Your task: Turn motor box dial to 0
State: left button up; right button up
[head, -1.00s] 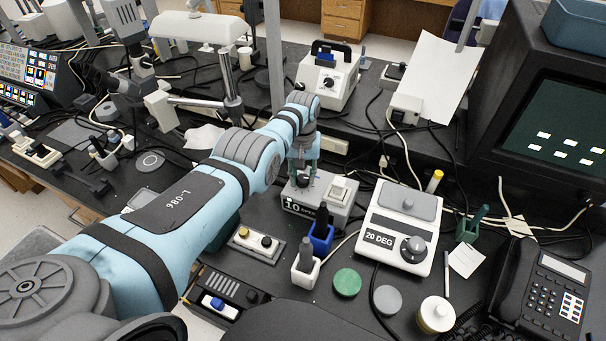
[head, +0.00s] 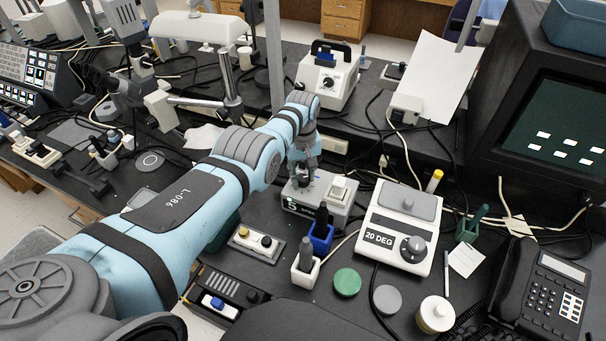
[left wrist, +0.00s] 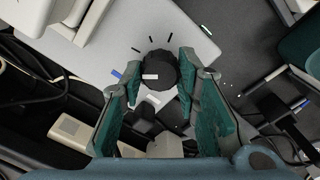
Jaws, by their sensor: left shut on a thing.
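The motor box (head: 327,207) is a grey box in the middle of the bench, with a white switch block on top and a dark display on its front. The display seems to read 5. In the left wrist view, its black dial (left wrist: 160,66) has a white mark on it and black tick marks around it on the grey top. My left gripper (head: 303,176) comes down over the dial. Its green fingers (left wrist: 160,78) stand on either side of the dial, shut on it. The head view mostly hides the dial behind the gripper. My right gripper is not in view.
A white hotplate-like box labelled 20 DEG (head: 400,226) stands right of the motor box. Blue (head: 321,238) and white (head: 305,271) holders stand in front. A two-button box (head: 255,243) lies front left. Another white dial box (head: 327,80) stands behind.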

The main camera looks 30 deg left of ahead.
aim_at(303, 177)
pick_arm(q)
jog(key=shift+s+f, duration=0.1)
jog(key=o, duration=1.2)
jog(key=shift+c, duration=0.2)
notch_tip(303, 177, up, 12)
